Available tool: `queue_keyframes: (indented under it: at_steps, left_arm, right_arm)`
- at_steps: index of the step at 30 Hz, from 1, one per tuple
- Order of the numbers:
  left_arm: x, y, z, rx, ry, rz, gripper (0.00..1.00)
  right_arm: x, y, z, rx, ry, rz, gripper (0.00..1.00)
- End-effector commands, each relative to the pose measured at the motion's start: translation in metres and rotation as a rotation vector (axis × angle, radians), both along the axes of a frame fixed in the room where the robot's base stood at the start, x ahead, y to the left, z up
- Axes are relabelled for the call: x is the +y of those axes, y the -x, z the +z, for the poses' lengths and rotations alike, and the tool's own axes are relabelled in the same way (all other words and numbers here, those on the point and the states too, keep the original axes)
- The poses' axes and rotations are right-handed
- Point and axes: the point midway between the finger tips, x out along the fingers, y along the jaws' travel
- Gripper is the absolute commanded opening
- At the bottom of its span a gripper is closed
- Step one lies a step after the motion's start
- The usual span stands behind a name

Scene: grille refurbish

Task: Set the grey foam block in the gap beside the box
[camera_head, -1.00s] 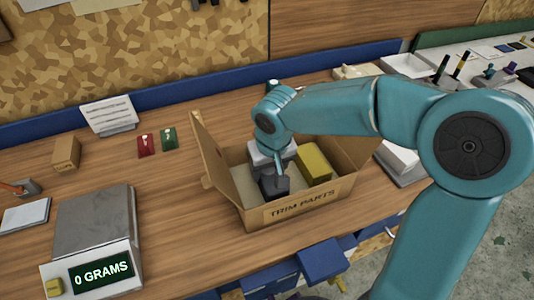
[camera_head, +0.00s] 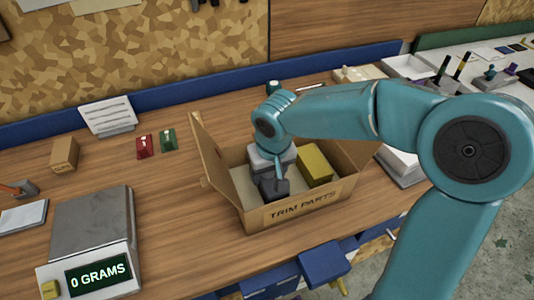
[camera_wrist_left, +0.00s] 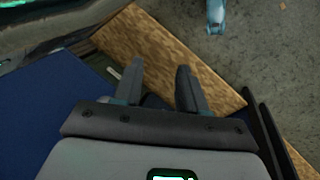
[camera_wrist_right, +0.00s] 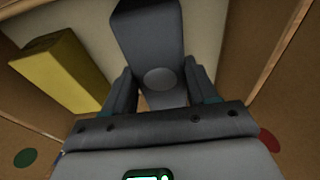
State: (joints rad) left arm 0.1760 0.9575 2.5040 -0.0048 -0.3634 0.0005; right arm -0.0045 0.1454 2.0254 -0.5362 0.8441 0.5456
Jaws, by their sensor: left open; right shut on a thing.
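An open cardboard box (camera_head: 255,215) marked TRIM PARTS stands on the workbench. A yellow box-shaped block (camera_head: 314,165) sits inside it at the right, and also shows in the right wrist view (camera_wrist_right: 62,70). My right gripper (camera_head: 275,180) reaches down into the carton, left of the yellow block. It is shut on the grey foam block (camera_wrist_right: 150,35), which lies between its fingers in the right wrist view. Whether the block touches the carton floor is unclear. My left gripper (camera_wrist_left: 158,85) is open and empty in the left wrist view, away from the carton.
A scale (camera_head: 92,225) reading 0 GRAMS stands at the left. A small brown box (camera_head: 64,155), a white sign (camera_head: 108,115) and red and green items (camera_head: 145,146) lie behind. A blue drawer (camera_head: 324,262) sticks out below the bench front. The carton's left flap (camera_head: 208,150) stands up.

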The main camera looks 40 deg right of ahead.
Motion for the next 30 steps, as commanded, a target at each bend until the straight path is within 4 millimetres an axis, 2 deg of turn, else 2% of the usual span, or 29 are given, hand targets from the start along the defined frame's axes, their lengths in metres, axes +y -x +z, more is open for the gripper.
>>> queue_keyframes:
  at_steps: [11,12,14,20,22,30]
  left_arm:
    - [0.0002,-0.0011,-0.0029,-0.003,-0.001,0.001,0.43]
    - [0.0002,-0.0011,-0.0024,-0.003,-0.001,0.001,0.43]
    - [0.0001,-0.0011,-0.0022,-0.003,-0.001,0.001,0.43]
    - [0.0001,-0.0008,-0.0021,-0.002,0.0,0.001,0.43]
    - [0.0001,-0.0008,-0.0021,-0.002,0.0,0.001,0.43]
    - [0.0001,-0.0005,-0.0012,-0.001,0.0,0.0,0.43]
  right_arm:
    - [0.0,0.0,-0.0025,0.0,0.0,0.0,0.18]
    - [0.0,-0.0001,-0.002,0.0,0.0,0.0,0.67]
    - [0.0,-0.0001,-0.0019,0.0,0.0,0.0,0.86]
    - [0.0,0.0,-0.002,0.0,0.0,0.0,0.87]
    - [0.0,0.0001,-0.0021,0.0,0.0,0.0,1.0]
    - [0.0,0.0001,-0.0008,0.0,0.0,0.0,1.0]
